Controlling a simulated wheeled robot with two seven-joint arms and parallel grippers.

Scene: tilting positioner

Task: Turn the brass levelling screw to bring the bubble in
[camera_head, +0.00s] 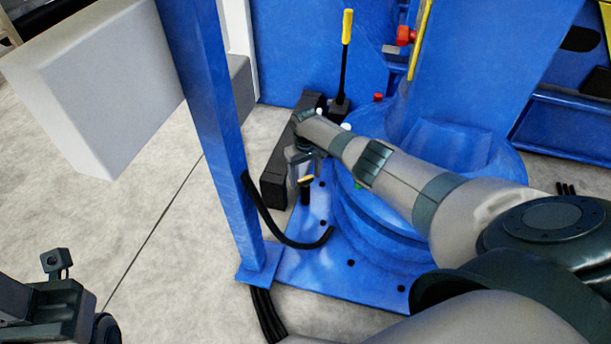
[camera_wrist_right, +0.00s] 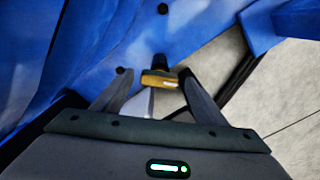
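The brass levelling screw (camera_head: 306,180) stands on a dark stem at the blue base plate, left of the round blue base. In the right wrist view the brass head (camera_wrist_right: 159,80) lies between the fingertips of my right gripper (camera_wrist_right: 155,76). The two fingers are spread, with a visible gap at least on the left side of the head. In the head view my right gripper (camera_head: 298,170) is just above and left of the screw, partly blurred. A small green spot (camera_head: 358,184) shows behind my right arm; I cannot make out a bubble. My left gripper (camera_head: 58,295) is at the lower left, far from the screw.
A blue post (camera_head: 215,130) rises left of the screw. A black cable (camera_head: 280,232) loops over the base plate (camera_head: 305,255). A black block (camera_head: 283,165) and a yellow-handled lever (camera_head: 345,60) stand behind.

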